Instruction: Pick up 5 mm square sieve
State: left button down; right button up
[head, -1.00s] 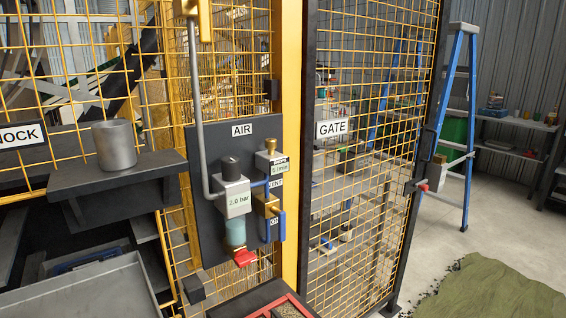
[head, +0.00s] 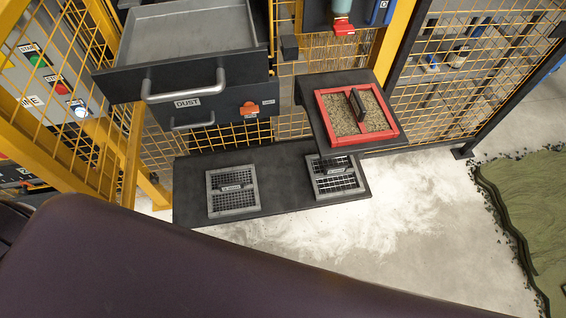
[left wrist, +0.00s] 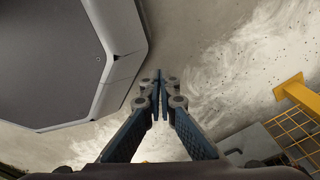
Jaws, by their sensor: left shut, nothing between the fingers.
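Two square grey-framed sieves lie flat on a low dark shelf (head: 285,165) in the head view. The left sieve (head: 232,203) has a finer mesh. The right sieve (head: 336,184) has a coarser mesh and lies partly under a higher ledge. Each has a small label, too small to read, so I cannot tell which is the 5 mm one. My left gripper (left wrist: 160,78) shows in the left wrist view with its fingers together and empty, above a pale floor. No sieve is in that view. My right gripper is not in view.
A red-framed square (head: 340,137) with gravel and a dark handle sits on the higher ledge. Yellow mesh fence (head: 155,150) stands behind. A green mat (head: 525,210) lies at right.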

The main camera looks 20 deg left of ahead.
aim_at(341, 170)
jog(key=k+l+u, duration=0.25)
jog(key=l+u, duration=0.2)
jog(key=k+l+u, duration=0.45)
jog(key=i+j, duration=0.05)
jog(key=i, duration=0.05)
